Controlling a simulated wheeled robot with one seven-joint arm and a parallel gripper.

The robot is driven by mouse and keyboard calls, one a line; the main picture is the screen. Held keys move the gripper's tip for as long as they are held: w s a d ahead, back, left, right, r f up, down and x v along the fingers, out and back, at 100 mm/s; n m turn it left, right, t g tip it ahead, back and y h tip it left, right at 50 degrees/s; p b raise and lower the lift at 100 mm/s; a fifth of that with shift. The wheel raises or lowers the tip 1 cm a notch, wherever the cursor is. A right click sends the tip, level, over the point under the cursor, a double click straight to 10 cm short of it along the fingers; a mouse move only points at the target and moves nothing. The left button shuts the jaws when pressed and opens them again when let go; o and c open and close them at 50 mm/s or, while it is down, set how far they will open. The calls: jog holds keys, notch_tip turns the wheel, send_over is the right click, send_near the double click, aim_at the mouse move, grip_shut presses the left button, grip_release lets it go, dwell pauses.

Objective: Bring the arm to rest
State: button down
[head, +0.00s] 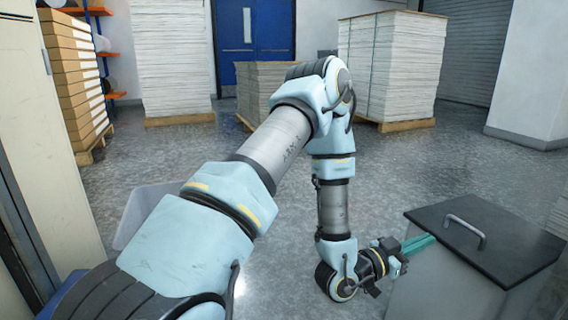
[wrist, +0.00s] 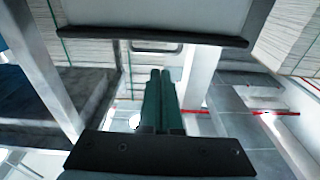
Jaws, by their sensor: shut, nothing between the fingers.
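My gripper (head: 418,243) is at the lower right of the head view, at the end of my arm, which reaches forward and bends down. Its green fingers lie together, shut, with nothing between them. They point right, close to the upper left edge of a grey bin with a dark lid; I cannot tell whether they touch it. In the wrist view the two green fingers (wrist: 162,100) stand side by side in the middle.
The grey bin's dark lid (head: 500,262) has a metal handle (head: 466,230). A pale grey tub (head: 135,215) sits on the floor behind my arm. Paper stacks (head: 390,65) stand on pallets at the back, near a blue door (head: 250,40). Boxes (head: 75,75) are stacked at left. Open floor (head: 440,160) lies between.

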jog(key=w+a+n+t+y, duration=0.1)
jog(key=w+a+n+y, duration=0.1)
jog(key=w+a+y, duration=0.65)
jog(key=w+a+n+t+y, duration=0.1)
jog(key=w+a+n+y, duration=0.2)
jog(key=w+a, duration=0.55)
jog(key=s+a+r+n+g+y, duration=0.25)
jog(key=s+a, duration=0.25)
jog(key=a, duration=0.3)
jog(key=s+a+r+n+g+y, duration=0.1)
jog(key=s+a+n+y, duration=0.2)
jog(key=a, duration=0.6)
jog(key=s+a+r+n+g+y, duration=0.1)
jog(key=s+a+r+n+g, duration=0.15)
jog(key=s+a, duration=0.45)
notch_tip(320, 180, up, 37)
jog(key=a+n+p, duration=0.1)
jog(key=p, duration=3.6)
jog(key=shift+a+t, duration=0.3)
jog(key=shift+a, duration=0.05)
jog(key=shift+w, duration=0.1)
